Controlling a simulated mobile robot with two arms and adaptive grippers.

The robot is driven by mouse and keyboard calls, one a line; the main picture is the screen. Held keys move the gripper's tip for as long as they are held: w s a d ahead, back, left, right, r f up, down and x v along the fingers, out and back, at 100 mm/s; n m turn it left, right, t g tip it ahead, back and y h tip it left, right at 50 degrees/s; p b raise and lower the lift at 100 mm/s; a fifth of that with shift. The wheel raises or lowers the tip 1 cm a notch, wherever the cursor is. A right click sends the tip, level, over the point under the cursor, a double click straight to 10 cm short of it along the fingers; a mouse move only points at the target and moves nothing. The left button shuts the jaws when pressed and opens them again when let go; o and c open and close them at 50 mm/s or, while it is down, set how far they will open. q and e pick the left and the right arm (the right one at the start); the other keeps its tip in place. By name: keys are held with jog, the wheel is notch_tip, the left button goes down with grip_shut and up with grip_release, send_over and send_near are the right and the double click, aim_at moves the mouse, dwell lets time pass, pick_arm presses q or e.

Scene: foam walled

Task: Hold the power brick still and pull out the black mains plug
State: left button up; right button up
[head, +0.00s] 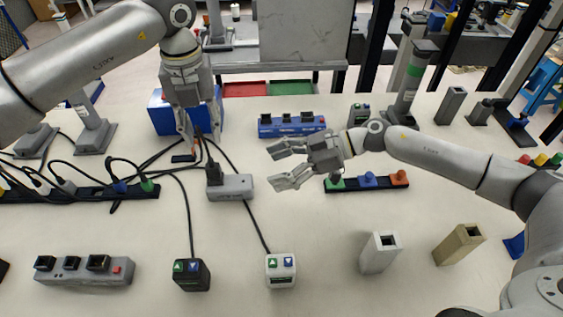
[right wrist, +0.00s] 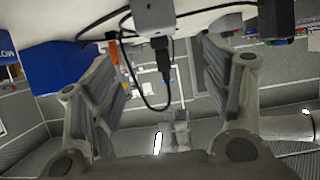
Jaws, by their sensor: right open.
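The power brick (head: 236,188) is a light grey block lying on the table in the middle of the head view. The black mains plug (head: 213,174) stands upright at its left end. In the right wrist view the brick (right wrist: 153,14) is at the top, with the black plug (right wrist: 161,50) and its looping cable beside it. My right gripper (head: 272,169) is open and empty, right of the brick and apart from it; its fingers (right wrist: 158,62) frame the plug in the wrist view. My left gripper (head: 187,138) points down behind the plug; its finger gap is unclear.
Black cables lie around the brick and run to a black strip (head: 80,194) at left. A blue box (head: 160,115) is behind my left gripper. Black (head: 192,275) and white (head: 281,270) button boxes stand in front.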

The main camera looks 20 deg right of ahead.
aim_at(229, 182)
jog(key=x, duration=1.1)
jog(key=shift+a, duration=0.2)
jog(key=shift+c, duration=0.2)
jog(key=c, duration=1.2)
